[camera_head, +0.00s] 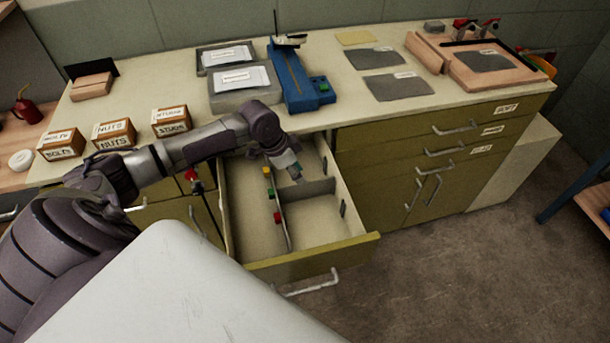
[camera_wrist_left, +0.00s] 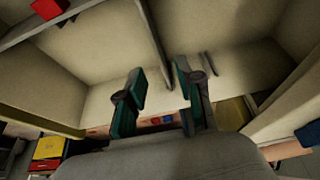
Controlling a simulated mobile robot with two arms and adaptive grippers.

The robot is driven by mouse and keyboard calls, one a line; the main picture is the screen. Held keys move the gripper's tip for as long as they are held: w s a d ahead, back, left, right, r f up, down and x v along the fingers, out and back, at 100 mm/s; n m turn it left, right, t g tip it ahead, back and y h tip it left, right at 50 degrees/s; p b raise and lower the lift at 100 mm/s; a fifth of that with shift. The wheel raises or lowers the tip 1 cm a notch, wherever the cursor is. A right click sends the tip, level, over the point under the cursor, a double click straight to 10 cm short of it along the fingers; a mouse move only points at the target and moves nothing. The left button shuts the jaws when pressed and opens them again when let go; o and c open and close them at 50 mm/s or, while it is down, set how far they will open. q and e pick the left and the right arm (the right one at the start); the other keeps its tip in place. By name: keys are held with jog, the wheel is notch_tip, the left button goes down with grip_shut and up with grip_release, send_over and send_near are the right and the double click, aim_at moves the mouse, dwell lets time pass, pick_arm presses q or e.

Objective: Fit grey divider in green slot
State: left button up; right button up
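The grey divider (camera_head: 312,188) stands across the right half of the open drawer (camera_head: 330,240), between the long middle partition (camera_head: 284,222) and the right wall. A green mark (camera_head: 271,195) shows on the middle partition between yellow and red ones; a dark green mark (camera_head: 343,208) shows on the right wall, nearer the drawer front. My left gripper (camera_head: 296,177) is over the drawer just behind the divider. In the left wrist view its teal-padded fingers (camera_wrist_left: 158,92) are apart, with a thin upright panel (camera_wrist_left: 153,40) beyond them. Whether they touch it is unclear. My right gripper is out of view.
The drawer walls and partition surround my left gripper closely. The countertop (camera_head: 340,105) behind holds a blue tool (camera_head: 300,85), grey trays and labelled boxes (camera_head: 115,133). The drawer's front section (camera_head: 315,220) is empty. Open floor lies front right.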

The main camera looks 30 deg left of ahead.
pick_arm(q)
jog(key=shift+v, duration=1.6)
